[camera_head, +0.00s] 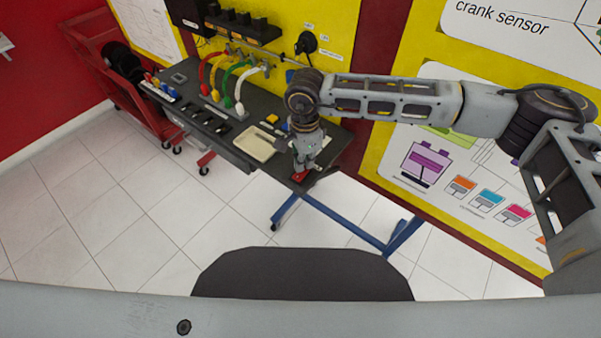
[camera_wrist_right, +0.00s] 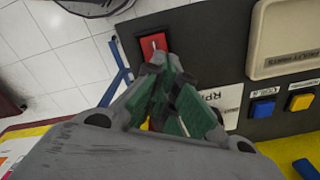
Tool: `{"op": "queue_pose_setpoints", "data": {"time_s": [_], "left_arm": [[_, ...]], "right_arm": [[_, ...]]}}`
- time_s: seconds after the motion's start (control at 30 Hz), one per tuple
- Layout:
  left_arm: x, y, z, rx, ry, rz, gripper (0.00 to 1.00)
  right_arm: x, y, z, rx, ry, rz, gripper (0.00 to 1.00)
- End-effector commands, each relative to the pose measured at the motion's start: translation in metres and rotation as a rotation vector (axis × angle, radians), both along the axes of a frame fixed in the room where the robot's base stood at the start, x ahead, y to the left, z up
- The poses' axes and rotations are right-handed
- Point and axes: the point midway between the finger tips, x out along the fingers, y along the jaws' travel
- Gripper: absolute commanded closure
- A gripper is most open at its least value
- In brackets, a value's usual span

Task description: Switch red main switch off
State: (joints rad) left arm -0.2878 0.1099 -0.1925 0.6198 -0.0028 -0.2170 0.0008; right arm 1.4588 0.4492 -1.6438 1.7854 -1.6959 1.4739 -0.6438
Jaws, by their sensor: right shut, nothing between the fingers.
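The red main switch (camera_head: 299,176) sits near the right front corner of the dark trainer panel. In the right wrist view it is a red square (camera_wrist_right: 153,45) with a pale lever or mark on it. My right gripper (camera_head: 303,168) reaches down from above, right at the switch. In the right wrist view its green-padded fingers (camera_wrist_right: 160,66) are closed together with nothing between them, their tips over the lower part of the red square. I cannot tell whether they touch it. The tips hide part of the switch. My left gripper is not in view.
A beige box (camera_head: 254,146) lies on the panel left of my gripper. Blue (camera_wrist_right: 263,107) and yellow (camera_wrist_right: 301,101) buttons are close by. Red, yellow, green and white cables arch further left. A yellow wall board stands behind, a red cart (camera_head: 118,88) at left. The tiled floor in front is clear.

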Motion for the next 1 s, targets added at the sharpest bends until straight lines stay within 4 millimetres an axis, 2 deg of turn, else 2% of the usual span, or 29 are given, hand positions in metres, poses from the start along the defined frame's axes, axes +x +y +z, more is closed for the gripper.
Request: {"op": "queue_pose_setpoints", "data": {"time_s": [1.0], "left_arm": [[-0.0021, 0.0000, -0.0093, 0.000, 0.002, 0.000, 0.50]], "right_arm": [[-0.0001, 0.0000, -0.0097, 0.000, 0.000, 0.000, 1.00]]}}
